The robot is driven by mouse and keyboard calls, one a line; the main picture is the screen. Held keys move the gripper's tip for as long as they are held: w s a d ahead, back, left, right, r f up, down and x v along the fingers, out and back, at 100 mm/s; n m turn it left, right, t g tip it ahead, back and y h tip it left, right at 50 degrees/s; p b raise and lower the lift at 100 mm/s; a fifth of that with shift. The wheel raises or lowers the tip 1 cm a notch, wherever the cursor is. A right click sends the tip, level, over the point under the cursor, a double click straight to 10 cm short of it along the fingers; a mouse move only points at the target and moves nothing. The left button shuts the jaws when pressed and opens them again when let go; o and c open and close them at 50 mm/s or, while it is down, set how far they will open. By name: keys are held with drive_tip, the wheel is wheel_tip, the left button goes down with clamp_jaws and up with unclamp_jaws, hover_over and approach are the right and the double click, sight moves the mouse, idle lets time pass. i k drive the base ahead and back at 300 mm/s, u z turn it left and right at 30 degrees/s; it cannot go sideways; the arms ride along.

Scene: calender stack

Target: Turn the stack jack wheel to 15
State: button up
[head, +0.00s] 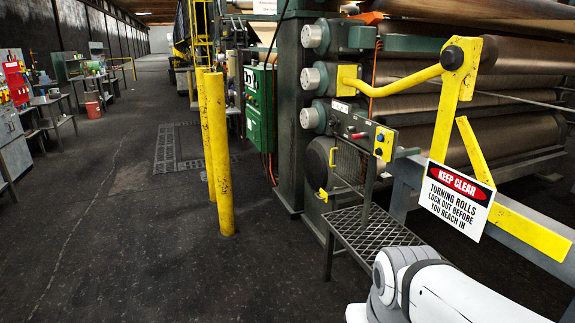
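The calender stack fills the right side, with several brown rolls (470,105) and grey round roll ends (313,78) on a dark green frame (290,110). I cannot make out a jack wheel with a numbered scale. A dark round part (318,166) sits low on the stack, partly behind a mesh panel; I cannot tell what it is. A small control panel (362,133) with a red-handled lever and a blue button stands in front of the stack. My white arm shows at the bottom right, but my gripper is out of view.
Yellow posts (218,150) stand left of the stack, near a green cabinet (260,108). A yellow guard rail (532,232) with a "KEEP CLEAR" sign (456,202) crosses the right. A mesh step (372,233) lies below the panel. The dark floor (120,220) at left is clear.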

sight(331, 123)
drive_tip(key=u, duration=0.05)
drive_tip(key=i, duration=3.65)
drive_tip(key=z, duration=0.05)
